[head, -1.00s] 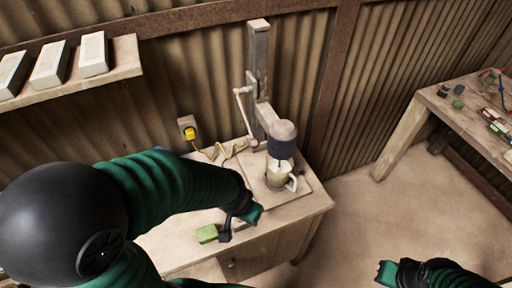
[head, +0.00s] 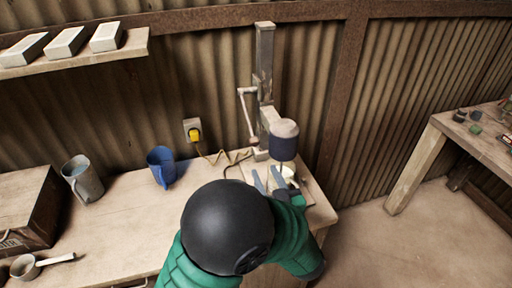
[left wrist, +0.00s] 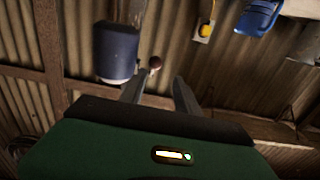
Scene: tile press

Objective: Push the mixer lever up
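The mixer stands at the wall end of the bench, with an upright post (head: 264,60) and a dark blue motor head (head: 283,145). Its pale lever (head: 247,115) hangs down on the left side of the post, ending in a round knob (head: 253,140). My left gripper (head: 268,181) is open and empty, below the lever knob and just under the motor head. In the left wrist view, the fingers (left wrist: 158,84) are apart, with the knob (left wrist: 155,63) just beyond and between their tips; the motor head (left wrist: 117,50) is to the left. The mug under the head is mostly hidden.
A blue mug (head: 161,166) and a grey mug (head: 82,179) stand on the bench (head: 120,225) to the left, near a wooden box (head: 28,208). A yellow plug (head: 195,134) is in the wall socket. Floor right of the bench is clear.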

